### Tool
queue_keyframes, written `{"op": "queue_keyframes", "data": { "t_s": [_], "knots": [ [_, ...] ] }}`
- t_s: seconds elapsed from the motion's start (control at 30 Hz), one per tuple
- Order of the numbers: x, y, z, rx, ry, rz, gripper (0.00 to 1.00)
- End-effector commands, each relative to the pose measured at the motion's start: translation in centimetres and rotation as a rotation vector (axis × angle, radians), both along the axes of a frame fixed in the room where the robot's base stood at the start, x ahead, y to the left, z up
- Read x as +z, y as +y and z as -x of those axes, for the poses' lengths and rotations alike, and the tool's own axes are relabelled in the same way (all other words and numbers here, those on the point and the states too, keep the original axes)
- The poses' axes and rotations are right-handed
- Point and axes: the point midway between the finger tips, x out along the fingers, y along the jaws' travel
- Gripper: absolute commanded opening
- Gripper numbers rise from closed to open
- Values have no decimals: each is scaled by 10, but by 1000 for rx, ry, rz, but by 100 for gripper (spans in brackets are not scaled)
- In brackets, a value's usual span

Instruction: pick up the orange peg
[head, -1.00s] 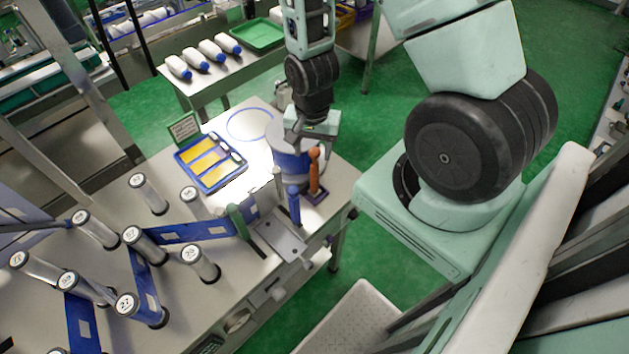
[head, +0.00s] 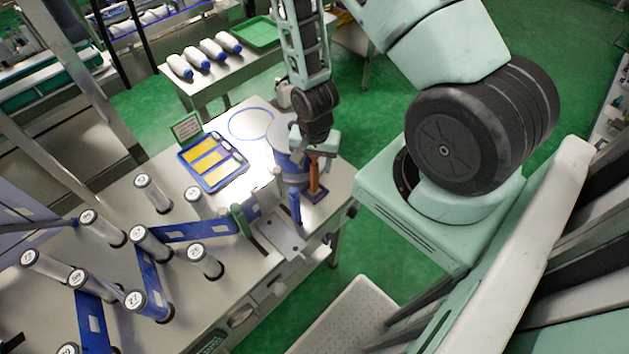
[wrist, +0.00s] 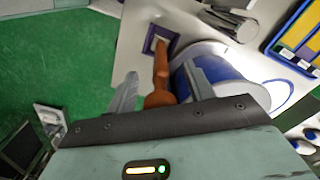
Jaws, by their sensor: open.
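The orange peg (head: 314,178) stands upright on a small dark purple square base (head: 317,195) near the table's right edge. In the wrist view the orange peg (wrist: 161,75) rises between the two fingers of my gripper (wrist: 158,92), with its rounded top close to the palm. My gripper (head: 313,156) is open, one finger on each side of the peg, and a gap shows on the left finger's side. In the wrist view the right finger is near the peg and in front of the white and blue roll; contact cannot be told.
A white and blue roll (wrist: 221,75) stands right beside the peg. A blue peg (head: 295,207) and a green peg (head: 240,219) stand nearby. A blue tray with yellow panels (head: 212,161) lies farther left. Several metal rollers (head: 153,193) carry a blue strip.

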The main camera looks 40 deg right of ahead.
Motion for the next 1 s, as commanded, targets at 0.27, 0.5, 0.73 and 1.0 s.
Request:
{"op": "queue_keyframes", "data": {
  "t_s": [0.27, 0.5, 0.73, 1.0],
  "knots": [
    [0, 0, 0, 0, 0, 0, 0],
    [1, 0, 0, 0, 0, 0, 0],
    [6, 0, -1, -1, -3, 1, 0],
    [34, 0, -2, 1, -6, 1, 0]
  ]
}}
